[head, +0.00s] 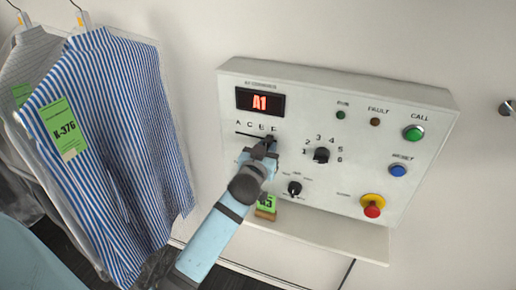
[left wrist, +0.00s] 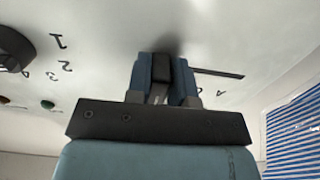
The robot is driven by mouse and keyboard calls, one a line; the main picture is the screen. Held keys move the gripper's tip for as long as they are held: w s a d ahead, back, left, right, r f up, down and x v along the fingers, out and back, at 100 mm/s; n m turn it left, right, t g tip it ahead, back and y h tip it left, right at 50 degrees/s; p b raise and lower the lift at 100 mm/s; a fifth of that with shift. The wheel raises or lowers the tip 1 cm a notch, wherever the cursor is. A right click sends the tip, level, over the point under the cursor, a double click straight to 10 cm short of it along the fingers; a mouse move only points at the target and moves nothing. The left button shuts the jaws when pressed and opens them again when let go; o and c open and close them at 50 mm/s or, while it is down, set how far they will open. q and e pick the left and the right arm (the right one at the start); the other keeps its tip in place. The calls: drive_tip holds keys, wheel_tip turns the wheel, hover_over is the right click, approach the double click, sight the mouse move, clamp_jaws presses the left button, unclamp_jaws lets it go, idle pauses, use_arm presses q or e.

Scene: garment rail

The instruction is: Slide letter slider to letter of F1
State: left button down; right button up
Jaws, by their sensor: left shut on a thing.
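The white control panel (head: 330,100) is on the wall, and its red display (head: 260,101) reads A1. Below the display is a row of letters from A to what looks like F, above a dark horizontal slider slot (head: 245,134). In the left wrist view, my left gripper is shut on the black slider knob (left wrist: 161,68). Bare slot (left wrist: 217,73) runs from it towards the letter A. My right gripper is not in view.
A numbered black knob (head: 321,155) and a smaller knob (head: 294,188) are right of my gripper. Further right are green (head: 413,133) and blue (head: 398,170) buttons and a red stop button (head: 372,208). Striped shirts (head: 120,140) hang at left.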

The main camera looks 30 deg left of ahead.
use_arm(q)
drive_tip(key=shift+w+d, duration=0.1)
drive_tip(key=shift+d, duration=0.4)
drive_tip(key=c, duration=1.4)
unclamp_jaws()
drive_tip(key=o, duration=0.4)
drive_tip(key=shift+d, duration=0.15)
drive_tip(key=shift+w+d, duration=0.1)
